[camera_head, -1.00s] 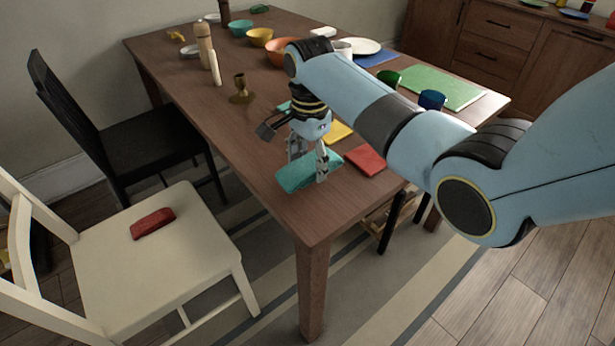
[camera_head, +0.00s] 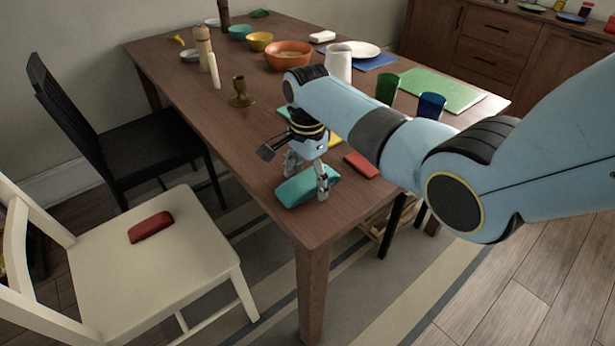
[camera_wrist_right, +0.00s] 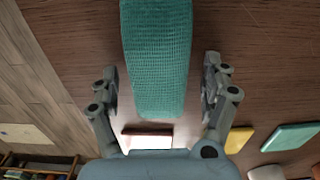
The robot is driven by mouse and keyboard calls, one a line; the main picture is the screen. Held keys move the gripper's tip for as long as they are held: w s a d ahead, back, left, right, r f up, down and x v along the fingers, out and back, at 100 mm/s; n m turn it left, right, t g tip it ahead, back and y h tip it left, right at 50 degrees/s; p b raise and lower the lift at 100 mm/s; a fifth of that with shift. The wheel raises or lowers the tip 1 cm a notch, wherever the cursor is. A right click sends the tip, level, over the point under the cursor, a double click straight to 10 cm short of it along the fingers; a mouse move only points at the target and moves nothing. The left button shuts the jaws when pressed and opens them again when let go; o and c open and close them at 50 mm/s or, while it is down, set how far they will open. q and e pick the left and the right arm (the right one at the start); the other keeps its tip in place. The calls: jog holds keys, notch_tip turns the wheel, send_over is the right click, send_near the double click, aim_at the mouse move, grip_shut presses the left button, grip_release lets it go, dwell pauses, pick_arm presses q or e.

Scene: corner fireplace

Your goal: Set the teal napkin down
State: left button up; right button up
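The teal napkin (camera_head: 307,187) lies on the table top near its front corner. In the right wrist view, the napkin (camera_wrist_right: 157,60) runs lengthwise between the fingers. My right gripper (camera_head: 306,180) is around the napkin, with one finger on either side. In the wrist view the right gripper (camera_wrist_right: 160,88) is open, with a gap between each finger and the cloth. My left gripper is not in view.
A red folded cloth (camera_head: 361,165) lies just right of the gripper. Blue (camera_head: 430,106) and green (camera_head: 387,88) cups, a white pitcher (camera_head: 339,62) and a brass candlestick (camera_head: 241,92) stand farther back. A white chair (camera_head: 170,260) holds another red cloth (camera_head: 150,227).

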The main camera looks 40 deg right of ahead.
aim_at(308, 178)
notch_tip(308, 178, up, 12)
jog(key=p, duration=0.2)
jog(key=shift+r, duration=0.15)
dwell(0.7)
